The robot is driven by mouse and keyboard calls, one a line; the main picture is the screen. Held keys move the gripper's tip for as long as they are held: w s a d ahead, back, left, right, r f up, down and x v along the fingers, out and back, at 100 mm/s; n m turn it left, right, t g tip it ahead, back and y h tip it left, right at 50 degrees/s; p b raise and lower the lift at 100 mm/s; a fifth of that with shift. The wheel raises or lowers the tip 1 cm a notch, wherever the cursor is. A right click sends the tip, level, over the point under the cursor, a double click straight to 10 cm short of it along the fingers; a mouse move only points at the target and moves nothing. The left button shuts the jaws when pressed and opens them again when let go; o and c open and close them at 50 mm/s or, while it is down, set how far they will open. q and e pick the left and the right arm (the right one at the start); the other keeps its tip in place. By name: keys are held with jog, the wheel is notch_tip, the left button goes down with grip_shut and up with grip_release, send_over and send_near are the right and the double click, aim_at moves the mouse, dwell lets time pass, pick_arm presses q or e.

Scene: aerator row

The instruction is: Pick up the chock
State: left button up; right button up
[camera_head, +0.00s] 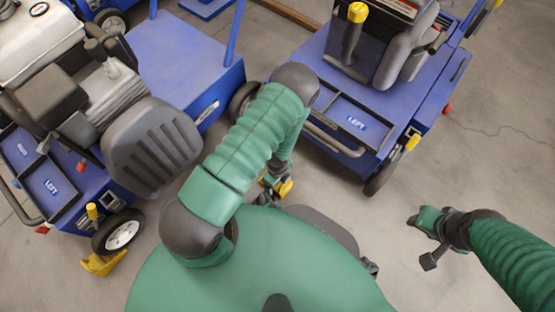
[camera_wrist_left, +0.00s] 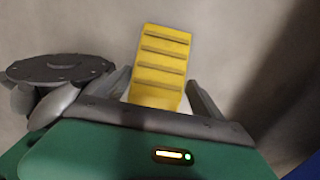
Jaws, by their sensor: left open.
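A yellow ridged chock (camera_wrist_left: 160,65) lies between the two fingers of my left gripper (camera_wrist_left: 160,97) in the left wrist view. The fingers are open, one on each side of it, and its lower end is hidden behind the gripper body. In the head view a bit of this yellow chock (camera_head: 285,187) shows beside my left gripper (camera_head: 270,190), mostly hidden by my arm. Whether the fingers touch it I cannot tell. My right gripper (camera_head: 425,235) hangs over bare floor on the right, far from this chock.
A second yellow chock (camera_head: 103,262) sits at the wheel of the left blue machine (camera_head: 70,195). Another blue machine (camera_head: 400,120) stands at the upper right, its wheels close to my left arm. Bare concrete floor (camera_head: 490,170) is free on the right, with a thin cable on it.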

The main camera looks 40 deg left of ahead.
pick_arm(q)
jog(key=shift+s+f, duration=0.15)
jog(key=shift+s, duration=0.2)
jog(key=shift+w, duration=0.15)
grip_shut()
jog(key=shift+r+p, duration=0.2)
jog(key=shift+p, duration=0.15)
